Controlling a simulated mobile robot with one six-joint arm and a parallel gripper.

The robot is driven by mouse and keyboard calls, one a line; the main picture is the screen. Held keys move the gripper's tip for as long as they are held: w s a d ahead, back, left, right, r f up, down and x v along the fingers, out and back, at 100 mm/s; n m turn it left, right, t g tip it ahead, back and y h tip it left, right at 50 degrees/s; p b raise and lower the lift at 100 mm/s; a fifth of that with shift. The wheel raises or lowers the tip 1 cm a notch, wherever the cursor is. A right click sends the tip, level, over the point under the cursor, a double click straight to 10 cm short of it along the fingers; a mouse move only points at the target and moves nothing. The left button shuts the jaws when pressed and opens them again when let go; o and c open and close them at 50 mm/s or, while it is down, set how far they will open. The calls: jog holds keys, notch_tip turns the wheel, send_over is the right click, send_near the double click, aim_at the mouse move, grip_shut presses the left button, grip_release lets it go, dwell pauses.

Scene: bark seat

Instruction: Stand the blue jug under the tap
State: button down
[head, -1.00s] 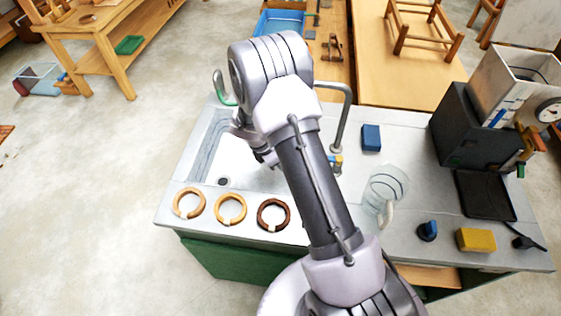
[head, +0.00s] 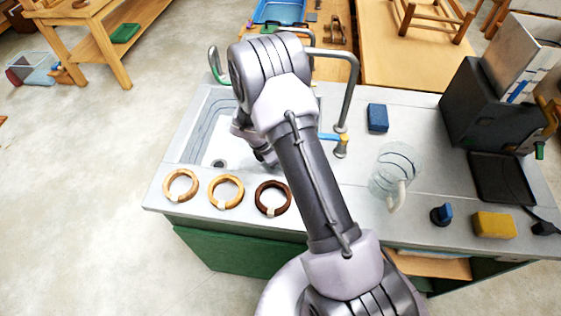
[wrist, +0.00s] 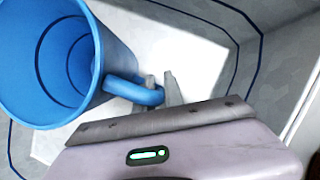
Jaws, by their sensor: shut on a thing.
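The blue jug (wrist: 95,65) shows in the wrist view with its open mouth towards the camera. My gripper (wrist: 162,88) is shut on its handle (wrist: 135,90). Pale basin walls and a white floor show behind the jug. In the head view my arm hides the jug and most of my gripper. The tap (head: 354,85) is a tall grey bent pipe at the right side of the sink (head: 192,140), with a brass and blue valve at its foot. My arm hides part of its reach, so I cannot tell whether the jug is under it.
Three rings (head: 226,191) lie along the counter's front edge. A clear jug (head: 393,172), a blue block (head: 377,118), a yellow sponge (head: 494,225) and a dark machine (head: 490,105) stand to the right. A green-tipped hooked pipe (head: 215,65) rises behind the sink.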

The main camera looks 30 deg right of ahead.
jog(key=shift+f+b, duration=0.4)
jog(key=shift+f, duration=0.1)
jog(key=c, duration=1.3)
grip_release()
jog(key=shift+c, duration=0.2)
jog(key=shift+r, duration=0.1)
